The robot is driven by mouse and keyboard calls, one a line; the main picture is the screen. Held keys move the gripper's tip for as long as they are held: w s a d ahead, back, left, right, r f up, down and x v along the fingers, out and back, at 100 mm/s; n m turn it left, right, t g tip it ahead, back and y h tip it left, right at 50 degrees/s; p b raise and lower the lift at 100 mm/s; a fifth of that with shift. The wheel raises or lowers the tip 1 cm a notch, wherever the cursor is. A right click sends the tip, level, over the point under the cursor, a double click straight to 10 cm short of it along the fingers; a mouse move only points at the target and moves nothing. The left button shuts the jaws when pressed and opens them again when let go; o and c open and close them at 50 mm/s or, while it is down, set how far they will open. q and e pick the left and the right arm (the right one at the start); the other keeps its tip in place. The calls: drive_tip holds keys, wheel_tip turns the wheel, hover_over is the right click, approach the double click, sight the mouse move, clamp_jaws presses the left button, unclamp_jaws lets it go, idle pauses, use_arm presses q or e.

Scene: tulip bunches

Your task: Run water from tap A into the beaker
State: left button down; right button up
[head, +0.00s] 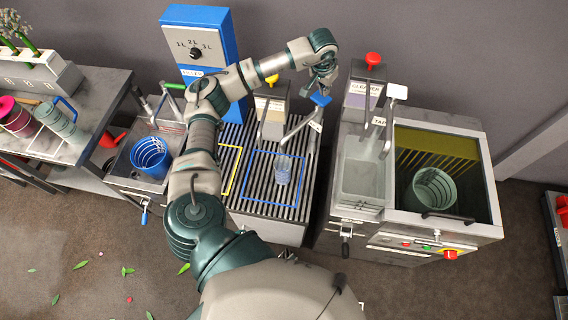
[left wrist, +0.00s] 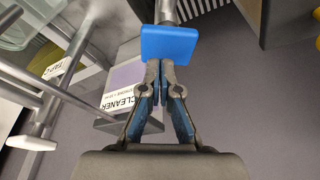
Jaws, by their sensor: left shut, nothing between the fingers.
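A clear beaker (head: 283,170) stands inside the blue square outline on the slatted drain grate. A grey tap (head: 298,130) with a blue handle (head: 320,99) reaches over it, its spout end just above the beaker. The small label on this tap is too small to read. I see no clear stream of water, and the beaker's contents are hard to tell. My left gripper (head: 324,82) is shut and empty, just above the blue handle. In the left wrist view, the shut fingertips (left wrist: 160,66) are at the edge of the blue handle (left wrist: 169,44); I cannot tell whether they touch.
A blue dispenser (head: 200,60) stands behind my left arm. A cleaner dispenser (head: 365,92) with a red knob is to the right, beside a second tap with a white handle (head: 397,91) and a sink. A blue bucket (head: 151,158) stands at left.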

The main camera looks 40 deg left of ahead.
sight(321, 97)
use_arm(q)
drive_tip(key=shift+a+f, duration=0.1)
drive_tip(key=shift+a, duration=0.4)
drive_tip(key=shift+a+f, duration=0.35)
drive_tip(key=shift+d+f+b, duration=0.6)
drive_tip(key=shift+d+f, duration=0.05)
drive_tip(key=shift+f, duration=0.05)
drive_tip(key=shift+a+f+b, duration=0.25)
drive_tip(key=shift+f+b, duration=0.15)
drive_tip(key=shift+f, duration=0.35)
drive_tip(key=shift+a, duration=0.2)
use_arm(e)
drive_tip(key=shift+s+a+f, duration=0.15)
drive_tip(key=shift+f, duration=0.3)
drive_tip(key=shift+s+a+f, duration=0.1)
drive_tip(key=shift+a+f, duration=0.05)
drive_tip(key=shift+f, duration=0.25)
use_arm(q)
drive_tip(key=shift+d, duration=0.2)
use_arm(e)
drive_tip(key=shift+d, duration=0.1)
idle(3.4)
